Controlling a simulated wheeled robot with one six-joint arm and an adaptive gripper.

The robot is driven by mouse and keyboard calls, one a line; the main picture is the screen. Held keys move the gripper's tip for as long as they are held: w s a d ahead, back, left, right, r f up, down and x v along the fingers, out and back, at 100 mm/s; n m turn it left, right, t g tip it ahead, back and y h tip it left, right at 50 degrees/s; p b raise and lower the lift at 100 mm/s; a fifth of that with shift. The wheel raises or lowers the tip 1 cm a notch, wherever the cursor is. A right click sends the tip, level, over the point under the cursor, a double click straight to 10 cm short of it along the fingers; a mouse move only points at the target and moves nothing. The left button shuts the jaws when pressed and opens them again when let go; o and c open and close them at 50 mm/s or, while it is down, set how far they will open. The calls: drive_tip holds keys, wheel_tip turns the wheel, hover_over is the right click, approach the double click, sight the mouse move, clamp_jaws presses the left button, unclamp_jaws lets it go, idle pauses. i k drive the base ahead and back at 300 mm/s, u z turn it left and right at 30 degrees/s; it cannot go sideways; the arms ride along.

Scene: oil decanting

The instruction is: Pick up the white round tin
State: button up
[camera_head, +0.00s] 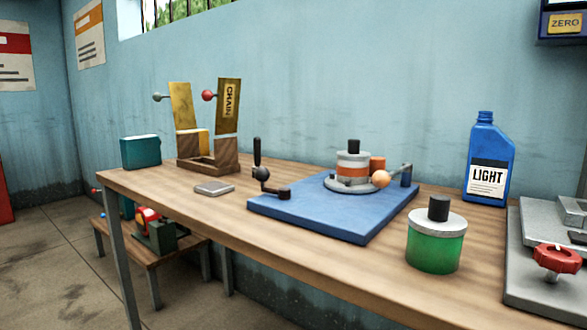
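No tin that is white all over shows. A round container with white and orange bands and a black knob (353,168) stands upright on a round grey base on the blue board (310,222). A green round tin (435,250) with a pale grey-white lid and a black knob stands upright at the table's front, right of the board. I cannot tell which of these is the white round tin. My gripper is not in view.
The wooden table (225,208) also bears a blue LIGHT bottle (487,165), a grey vise-like fixture (530,285) with a red handle, a wooden stand (208,163), a teal box (141,151) and a flat grey plate (214,188). A crank handle (268,180) rises at the board's left.

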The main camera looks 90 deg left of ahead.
sight(353, 166)
drive_tip(key=u, duration=2.05)
